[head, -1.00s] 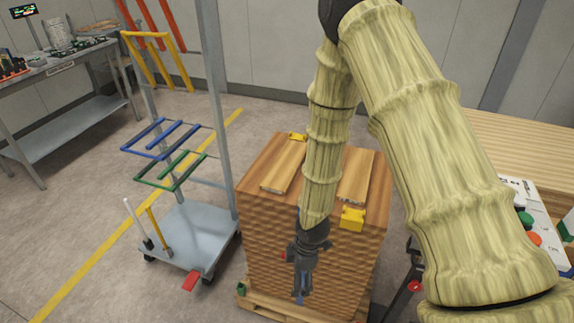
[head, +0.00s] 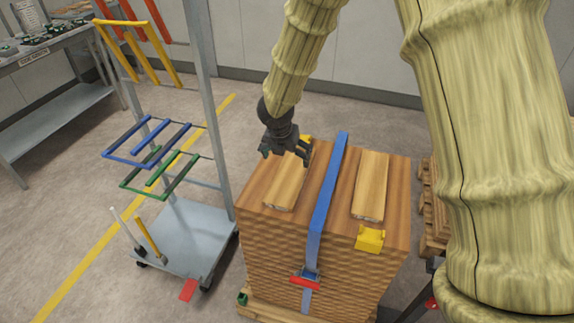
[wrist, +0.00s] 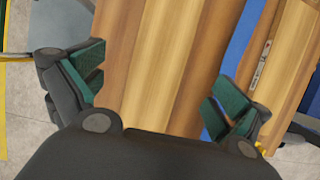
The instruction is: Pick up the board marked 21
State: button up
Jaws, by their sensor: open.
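Two pale boards lie on top of a wooden stack (head: 260,215): a left board (head: 286,190) and a right board (head: 371,185). I cannot read a number 21 on either in the head view. My gripper (head: 287,157) is open and empty above the far end of the left board, partly hiding it. In the wrist view, the open fingers (wrist: 158,92) stand apart on either side of a pale board (wrist: 150,65) below. I cannot tell if they touch it. Another board (wrist: 296,50) with a small pale label strip shows at right.
A blue strap (head: 327,190) runs over the stack between the boards, with a red-handled buckle (head: 306,280) on the front. Yellow corner pieces (head: 370,239) sit at the stack's edges. A grey trolley (head: 185,240) with coloured frames stands close at left. A workbench (head: 50,60) is behind it.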

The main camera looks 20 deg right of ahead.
aim_at(291, 172)
jog(key=shift+d+f, duration=0.2)
jog(key=shift+f, duration=0.45)
jog(key=shift+s+f, duration=0.4)
jog(key=w+f, duration=0.2)
jog(key=shift+d+f, duration=0.2)
jog(key=shift+f, duration=0.15)
jog(key=shift+w+f+p, duration=0.1)
jog(key=shift+p, duration=0.2)
jog(key=shift+s+d+f+p, duration=0.25)
jog(key=shift+f+p, duration=0.05)
jog(key=shift+f, duration=0.05)
jog(key=x, duration=0.3)
jog(key=shift+w+f, duration=0.2)
jog(key=shift+f, duration=0.1)
jog(key=shift+s, duration=0.1)
